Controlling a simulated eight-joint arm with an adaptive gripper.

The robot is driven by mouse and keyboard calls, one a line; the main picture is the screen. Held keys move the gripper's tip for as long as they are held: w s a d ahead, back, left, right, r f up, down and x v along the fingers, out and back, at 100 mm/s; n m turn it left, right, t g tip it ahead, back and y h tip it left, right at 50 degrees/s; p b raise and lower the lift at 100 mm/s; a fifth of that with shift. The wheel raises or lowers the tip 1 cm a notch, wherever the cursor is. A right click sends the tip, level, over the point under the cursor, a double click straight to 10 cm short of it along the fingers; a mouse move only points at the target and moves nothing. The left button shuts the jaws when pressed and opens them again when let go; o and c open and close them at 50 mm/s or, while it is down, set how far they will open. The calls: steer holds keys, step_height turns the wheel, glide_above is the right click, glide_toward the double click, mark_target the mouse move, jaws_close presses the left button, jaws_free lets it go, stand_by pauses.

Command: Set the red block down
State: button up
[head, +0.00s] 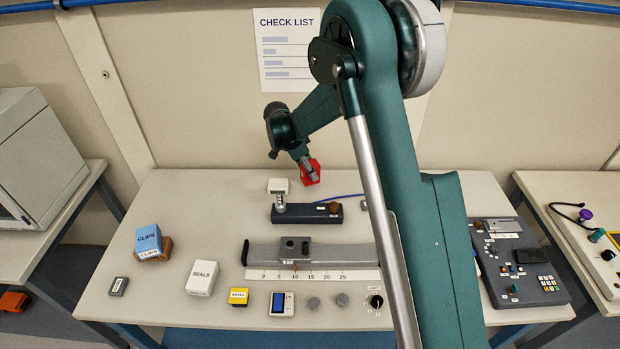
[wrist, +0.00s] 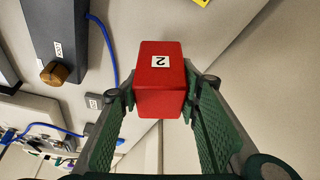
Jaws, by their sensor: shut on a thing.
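The red block (head: 310,173) is held in my gripper (head: 304,163) above the back part of the table, just behind the dark device. In the wrist view the red block (wrist: 160,95) shows a white label with a "2". My gripper (wrist: 160,103) has its two green fingers shut on the block's sides. The table (head: 180,220) lies below the block; bare table surface shows around it in the wrist view. The exact gap between block and table is hard to tell.
A dark device with a brown knob (head: 325,213) and a blue cable stands close in front. A grey rail (head: 340,252) lies nearer. A blue clips box (head: 148,242), a white seals box (head: 202,277) and a yellow box (head: 238,297) stand left and front. The table's back left is clear.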

steer(key=shift+f, duration=1.85)
steer(key=shift+f+b, duration=0.2)
steer(key=shift+b, duration=0.2)
steer(key=o, duration=1)
steer(key=shift+r, duration=0.2)
steer(key=p+v, duration=0.1)
steer(key=v, duration=1.1)
steer(key=shift+s, duration=0.1)
